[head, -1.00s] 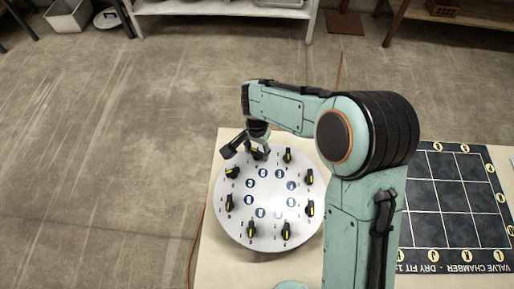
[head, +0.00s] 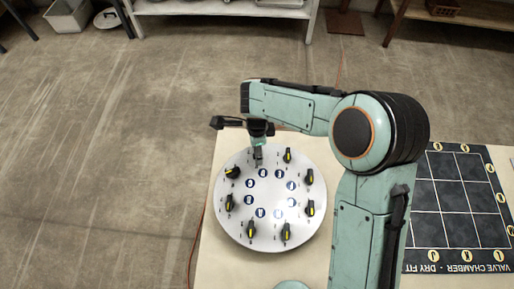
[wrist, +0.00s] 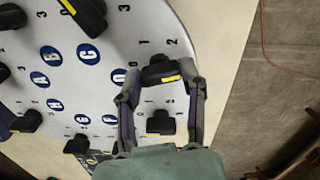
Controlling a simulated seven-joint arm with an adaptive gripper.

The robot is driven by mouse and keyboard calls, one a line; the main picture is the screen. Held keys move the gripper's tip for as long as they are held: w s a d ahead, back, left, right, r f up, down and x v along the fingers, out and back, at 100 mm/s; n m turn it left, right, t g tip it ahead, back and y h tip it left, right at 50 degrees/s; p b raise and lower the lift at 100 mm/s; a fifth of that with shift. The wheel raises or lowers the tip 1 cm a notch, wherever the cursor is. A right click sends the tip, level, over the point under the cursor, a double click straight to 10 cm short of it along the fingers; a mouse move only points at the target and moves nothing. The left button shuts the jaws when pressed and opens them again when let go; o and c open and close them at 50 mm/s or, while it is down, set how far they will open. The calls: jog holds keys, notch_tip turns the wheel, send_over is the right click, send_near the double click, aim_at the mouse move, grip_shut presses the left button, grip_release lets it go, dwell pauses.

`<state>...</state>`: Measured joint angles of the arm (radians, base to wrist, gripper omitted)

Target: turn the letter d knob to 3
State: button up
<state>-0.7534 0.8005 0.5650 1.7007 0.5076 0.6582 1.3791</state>
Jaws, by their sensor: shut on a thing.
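The knob panel (head: 270,236) is a round pale disc with a ring of black knobs with yellow marks, and blue letter badges inside the ring. My gripper (head: 257,158) reaches down onto the knob at the disc's far side. In the wrist view my gripper (wrist: 160,80) has one finger on each side of that black knob (wrist: 155,70) and is shut on it. Its yellow stripe faces the lower right there.
A neighbouring knob (wrist: 160,122) shows between my fingers, closer to the palm. Another knob (wrist: 85,12) stands at the upper left. A dark grid mat (head: 455,215) lies right of my arm. Open floor lies left of the disc.

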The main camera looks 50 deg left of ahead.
jog(key=shift+m, duration=1)
jog(key=o, duration=1.1)
jog(key=shift+o, duration=0.2)
notch_tip(320, 180, up, 12)
